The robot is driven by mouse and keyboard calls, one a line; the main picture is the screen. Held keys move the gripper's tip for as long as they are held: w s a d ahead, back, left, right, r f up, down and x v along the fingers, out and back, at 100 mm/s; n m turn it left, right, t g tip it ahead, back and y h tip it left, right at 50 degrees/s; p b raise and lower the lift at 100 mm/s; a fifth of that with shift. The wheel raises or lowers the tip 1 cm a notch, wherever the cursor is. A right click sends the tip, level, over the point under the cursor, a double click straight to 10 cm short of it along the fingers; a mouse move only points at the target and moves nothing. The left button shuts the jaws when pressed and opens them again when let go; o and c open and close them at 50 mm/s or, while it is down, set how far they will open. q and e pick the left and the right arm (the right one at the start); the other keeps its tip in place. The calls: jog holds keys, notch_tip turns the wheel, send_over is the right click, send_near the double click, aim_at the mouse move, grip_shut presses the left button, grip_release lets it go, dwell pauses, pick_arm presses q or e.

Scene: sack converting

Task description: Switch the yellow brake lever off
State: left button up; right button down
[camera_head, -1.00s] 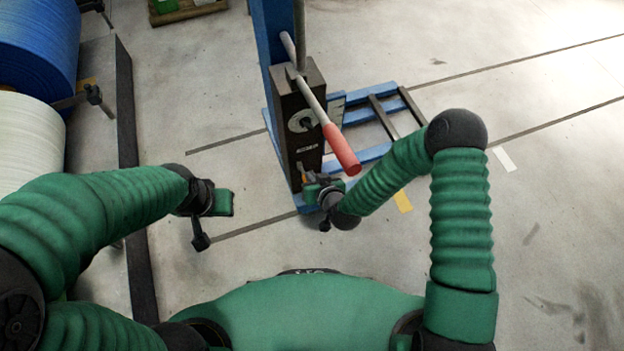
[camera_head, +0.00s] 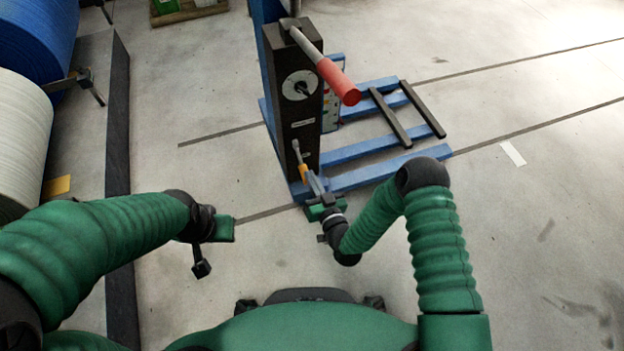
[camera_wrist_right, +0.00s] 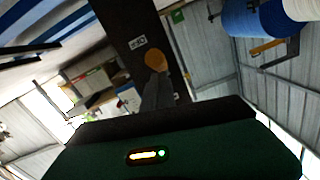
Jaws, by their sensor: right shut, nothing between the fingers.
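The brake lever is a short grey stem with a yellow-orange grip (camera_head: 304,172), low on the front of a dark upright box. Its grip end hangs down toward me. In the right wrist view the rounded orange grip (camera_wrist_right: 155,61) shows just beyond the fingertips. My right gripper (camera_head: 313,186) is shut and empty, its tips right at the grip. I cannot tell whether they touch it. It also shows in the wrist view (camera_wrist_right: 158,92), where the fingers hide part of the lever. My left gripper (camera_head: 203,262) hangs left of the machine, away from it; its jaws are unclear.
The dark box (camera_head: 305,110) stands on a blue frame (camera_head: 375,171) with base bars reaching right. A longer red-handled lever (camera_head: 338,82) sticks out above the brake lever. Blue (camera_head: 38,35) and white (camera_head: 22,140) rolls stand at left.

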jog(key=shift+a+f, duration=0.1)
jog(key=shift+f, duration=0.65)
pick_arm(q)
jog(key=shift+s+d+f, duration=0.1)
jog(key=shift+s, duration=0.1)
pick_arm(e)
jog(key=shift+w+f, duration=0.1)
jog(key=shift+f, duration=0.25)
